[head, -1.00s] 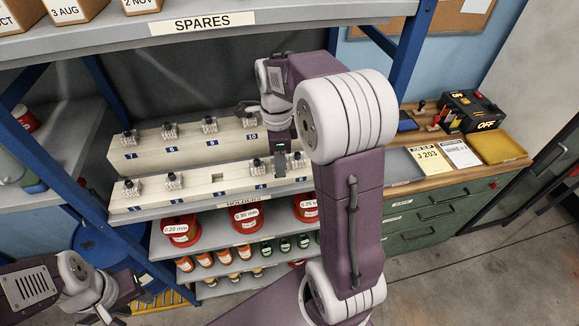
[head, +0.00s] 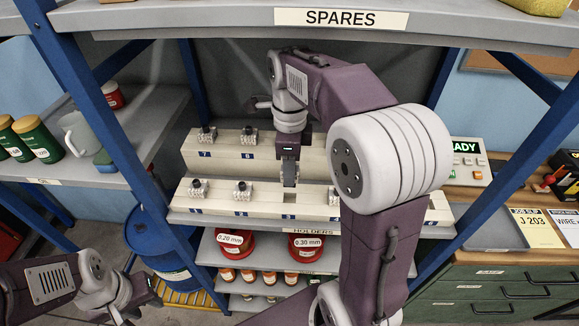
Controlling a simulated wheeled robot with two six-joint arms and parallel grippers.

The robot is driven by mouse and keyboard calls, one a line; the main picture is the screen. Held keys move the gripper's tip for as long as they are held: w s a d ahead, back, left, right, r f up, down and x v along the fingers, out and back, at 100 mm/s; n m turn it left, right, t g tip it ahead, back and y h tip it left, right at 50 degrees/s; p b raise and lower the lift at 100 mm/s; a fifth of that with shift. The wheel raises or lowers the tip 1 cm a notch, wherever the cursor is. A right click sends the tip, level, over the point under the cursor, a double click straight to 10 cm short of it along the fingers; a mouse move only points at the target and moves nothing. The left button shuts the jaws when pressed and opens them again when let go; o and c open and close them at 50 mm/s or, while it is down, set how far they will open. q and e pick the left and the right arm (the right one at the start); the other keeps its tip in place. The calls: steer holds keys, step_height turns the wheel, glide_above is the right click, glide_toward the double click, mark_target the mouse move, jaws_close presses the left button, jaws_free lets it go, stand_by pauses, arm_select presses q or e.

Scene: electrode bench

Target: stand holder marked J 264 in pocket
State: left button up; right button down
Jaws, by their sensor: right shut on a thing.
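My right gripper (head: 289,178) hangs fingers-down over the front row of the pale stepped rack (head: 215,167). It is shut on a small grey holder, mostly hidden between its fingers; no marking is readable. Whether that holder touches the rack, I cannot tell. Grey holders with dark knobs stand in the front row, one at the left (head: 198,188) and another nearer the gripper (head: 242,189). Two more stand in the back row, at 7 (head: 206,134) and 8 (head: 249,136). My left gripper (head: 143,300) is low at the left, away from the rack; its jaws are unclear.
The SPARES shelf (head: 460,27) overhangs the rack, with blue posts (head: 105,130) at the sides. My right arm hides the rack's right part. Red spools (head: 306,246) sit below. A J 203 card (head: 535,229) lies on the right bench.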

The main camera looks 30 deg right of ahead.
step_height(320, 180, down, 5)
steer(key=b, duration=0.5)
steer(key=shift+f, duration=0.1)
steer(key=shift+p, duration=0.6)
stand_by(0.6)
steer(key=shift+f+b, duration=1)
steer(key=shift+f, duration=0.55)
steer(key=c, duration=0.8)
jaws_free()
steer(key=shift+o, duration=0.2)
step_height(320, 180, up, 9)
steer(key=shift+r+p, duration=0.1)
steer(key=shift+p, duration=1)
